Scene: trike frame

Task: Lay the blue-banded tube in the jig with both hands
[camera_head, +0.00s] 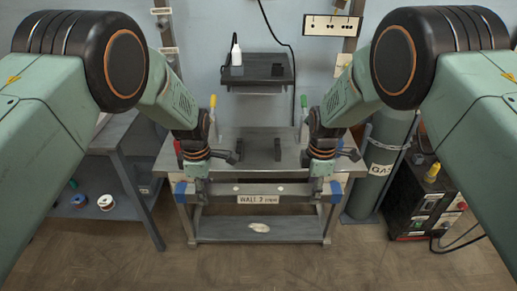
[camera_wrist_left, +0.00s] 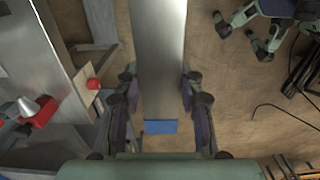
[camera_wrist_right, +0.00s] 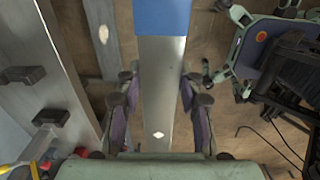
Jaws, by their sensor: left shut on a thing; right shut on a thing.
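The tube (camera_head: 258,188) is a long grey bar with blue bands near both ends. It lies level across the front of the steel table. My left gripper (camera_head: 197,187) is shut on it near its left end; the left wrist view shows the blue band (camera_wrist_left: 160,127) by the fingers. My right gripper (camera_head: 318,185) is shut on it near its right end; the right wrist view shows a blue band (camera_wrist_right: 162,17) and a pale diamond mark. Floor shows on both sides of the tube. The jig's dark blocks (camera_head: 277,149) stand on the table behind it.
The steel table top (camera_head: 258,137) is mostly clear around the blocks. Upright yellow (camera_head: 213,101) and green (camera_head: 304,101) handles stand at its sides. A gas cylinder (camera_head: 381,165) and a dark machine (camera_head: 424,195) stand at right. A grey bench (camera_head: 112,135) is at left.

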